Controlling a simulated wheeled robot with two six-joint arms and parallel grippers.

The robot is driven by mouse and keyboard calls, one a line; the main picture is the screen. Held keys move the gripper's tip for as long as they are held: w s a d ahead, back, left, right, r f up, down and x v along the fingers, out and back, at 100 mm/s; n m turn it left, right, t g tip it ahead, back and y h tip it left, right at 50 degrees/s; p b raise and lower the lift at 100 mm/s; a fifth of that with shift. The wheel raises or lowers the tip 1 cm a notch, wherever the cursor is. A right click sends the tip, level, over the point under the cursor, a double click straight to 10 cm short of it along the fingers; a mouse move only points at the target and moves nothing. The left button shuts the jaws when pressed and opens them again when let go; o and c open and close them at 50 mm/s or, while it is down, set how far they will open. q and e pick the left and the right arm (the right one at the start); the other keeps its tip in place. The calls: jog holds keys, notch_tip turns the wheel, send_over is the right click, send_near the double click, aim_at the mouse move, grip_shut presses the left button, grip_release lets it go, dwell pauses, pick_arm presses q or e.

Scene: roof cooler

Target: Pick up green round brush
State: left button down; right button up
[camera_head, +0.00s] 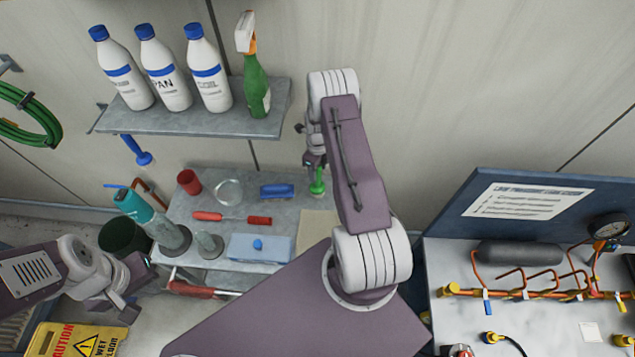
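The green round brush (318,187) shows at the back of the grey workbench, in front of the wall, with its round head down. My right gripper (315,164) points down right at the top of the brush, and its fingers cover the upper handle. The picture is too small to tell whether the fingers are closed on the handle or only around it. Whether the brush still hangs on the wall is hidden. My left gripper (115,308) is at the lower left, away from the brush, with its fingers apart and nothing between them.
A shelf (190,122) holds white bottles and a green spray bottle (256,85). A blue brush (137,150) hangs below it. The workbench (245,197) carries a red cup (189,181), a blue roll-like item (277,190) and screwdrivers. A pipe-fitted panel (545,280) stands right.

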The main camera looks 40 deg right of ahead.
grip_shut()
dwell(1.2)
